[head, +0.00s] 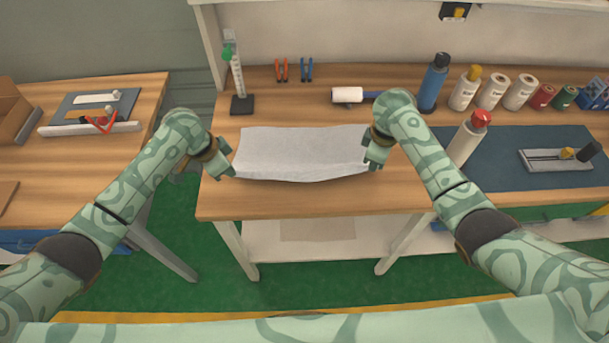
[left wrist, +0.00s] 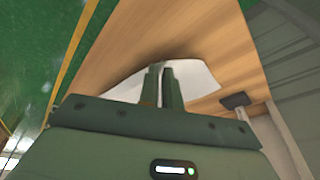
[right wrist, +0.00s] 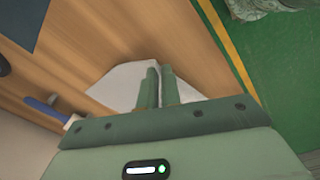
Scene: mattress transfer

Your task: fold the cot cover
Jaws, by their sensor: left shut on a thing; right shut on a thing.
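The cot cover (head: 300,150) is a white, thin cloth lying across the workbench near its front edge. My left gripper (head: 230,172) is shut on the cover's front left corner; in the left wrist view the white cloth (left wrist: 195,74) shows behind and beside the closed fingers (left wrist: 161,85). My right gripper (head: 368,165) is shut on the cover's front right corner; the cloth (right wrist: 122,86) shows beside its fingers (right wrist: 157,88) in the right wrist view. The front edge between the grippers looks slightly raised and sags a little. The gripped corners are mostly hidden by the fingers.
Bare wood lies in front of the cover.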

